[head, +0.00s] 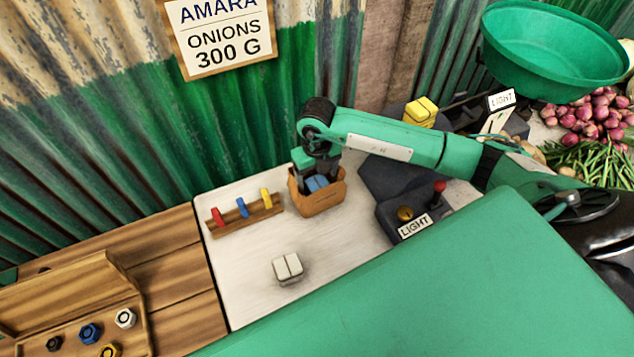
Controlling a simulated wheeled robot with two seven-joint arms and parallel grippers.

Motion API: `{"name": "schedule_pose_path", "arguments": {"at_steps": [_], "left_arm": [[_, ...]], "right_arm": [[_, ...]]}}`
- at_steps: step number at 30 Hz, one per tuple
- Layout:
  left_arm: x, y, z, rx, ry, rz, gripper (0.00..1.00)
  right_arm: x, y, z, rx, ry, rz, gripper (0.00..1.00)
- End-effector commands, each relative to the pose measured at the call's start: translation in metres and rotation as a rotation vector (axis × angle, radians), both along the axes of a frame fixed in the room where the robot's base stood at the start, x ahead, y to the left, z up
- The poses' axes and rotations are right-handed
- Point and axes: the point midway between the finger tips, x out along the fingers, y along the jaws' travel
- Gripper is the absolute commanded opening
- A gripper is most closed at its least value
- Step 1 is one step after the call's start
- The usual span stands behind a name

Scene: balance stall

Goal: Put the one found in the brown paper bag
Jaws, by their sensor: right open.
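The brown paper bag (320,205) stands open on the white board, upright. A blue block (316,184) sits in the bag's mouth. My right gripper (319,176) points down over the bag, its fingers open at the opening around the blue block; contact is unclear. A pale block (288,268) with a groove lies on the board in front. A yellow block (420,112) sits at the back on dark equipment, behind my right arm. My left gripper is not in view.
A wooden rack (245,221) holds red, blue and yellow pieces left of the bag. A dark box (412,214) labelled LIGHT has a red-knobbed lever. A wooden tray (20,335) of nuts is at lower left. A green basin (555,45) and onions (590,115) are at right.

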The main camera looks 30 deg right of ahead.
Motion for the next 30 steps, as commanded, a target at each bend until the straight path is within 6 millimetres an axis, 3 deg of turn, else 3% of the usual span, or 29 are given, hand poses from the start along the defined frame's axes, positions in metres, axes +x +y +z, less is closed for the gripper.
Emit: {"name": "schedule_pose_path", "arguments": {"at_steps": [6,12,30], "left_arm": [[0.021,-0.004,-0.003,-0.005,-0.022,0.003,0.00],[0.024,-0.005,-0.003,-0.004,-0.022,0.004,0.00],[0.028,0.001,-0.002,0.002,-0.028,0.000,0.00]], "right_arm": [[0.001,0.000,0.046,0.000,-0.004,0.000,0.76],[0.001,0.000,0.073,0.000,-0.002,-0.001,0.76],[0.000,0.000,0.079,0.000,0.001,-0.001,0.76]]}}
